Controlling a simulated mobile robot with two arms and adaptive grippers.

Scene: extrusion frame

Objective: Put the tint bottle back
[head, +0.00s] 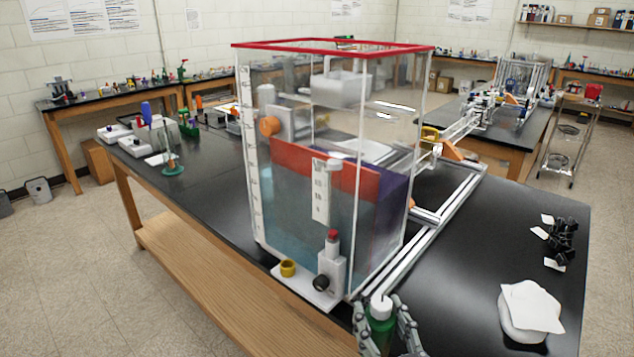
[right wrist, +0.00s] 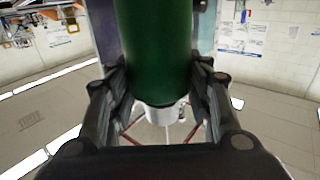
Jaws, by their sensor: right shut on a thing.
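The tint bottle (head: 381,327), green with a white cap, is upright between the fingers of my right gripper (head: 386,312), which is shut on it. They are at the bottom of the head view, close to the front corner of the clear tank (head: 338,175). In the right wrist view the green bottle (right wrist: 152,45) fills the space between the two dark fingers, its white cap towards the lower middle. The bottle's lower end is cut off by the head view's edge, so I cannot tell how high it is held. My left gripper is not in view.
The tank, with red rim, stands on the black bench (head: 470,265). A white plate (head: 305,290) at its foot carries a yellow ring (head: 288,268), a black knob and a red-topped block. Aluminium rails run behind. A white pad (head: 530,312) and black clips (head: 562,238) lie right.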

